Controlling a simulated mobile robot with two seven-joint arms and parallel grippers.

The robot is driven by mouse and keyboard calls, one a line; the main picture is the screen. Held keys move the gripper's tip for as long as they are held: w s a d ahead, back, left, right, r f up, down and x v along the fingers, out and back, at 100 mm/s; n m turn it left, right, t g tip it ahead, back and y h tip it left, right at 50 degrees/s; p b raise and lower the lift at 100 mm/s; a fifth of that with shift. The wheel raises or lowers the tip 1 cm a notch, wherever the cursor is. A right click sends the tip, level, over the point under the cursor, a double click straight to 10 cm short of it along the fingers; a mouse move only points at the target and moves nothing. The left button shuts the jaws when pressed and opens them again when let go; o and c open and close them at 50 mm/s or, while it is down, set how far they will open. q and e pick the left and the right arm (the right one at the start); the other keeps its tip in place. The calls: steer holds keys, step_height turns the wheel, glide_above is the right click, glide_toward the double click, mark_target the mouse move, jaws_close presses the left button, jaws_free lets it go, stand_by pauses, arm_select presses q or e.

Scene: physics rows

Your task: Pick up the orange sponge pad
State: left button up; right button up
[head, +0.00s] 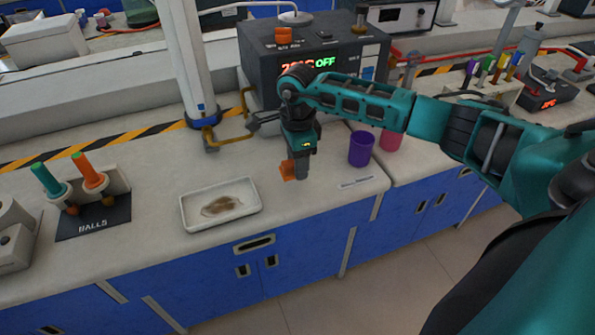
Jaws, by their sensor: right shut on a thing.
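The orange sponge pad (287,171) is a small orange block just above or at the white bench top (338,203), right of a white tray. My right gripper (296,172) points down and is shut on the pad, whose left part shows beside the fingers. I cannot tell whether the pad is clear of the bench. My left gripper is not in view.
The white tray (188,219) with a brown stain lies to the left. A purple cup (361,149) and a pink cup (391,138) stand to the right. A dark device (310,60) and a white column (186,60) stand behind. A balls rack (93,218) is far left.

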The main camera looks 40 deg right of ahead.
step_height(320, 180, up, 16)
steer(key=shift+f, duration=0.15)
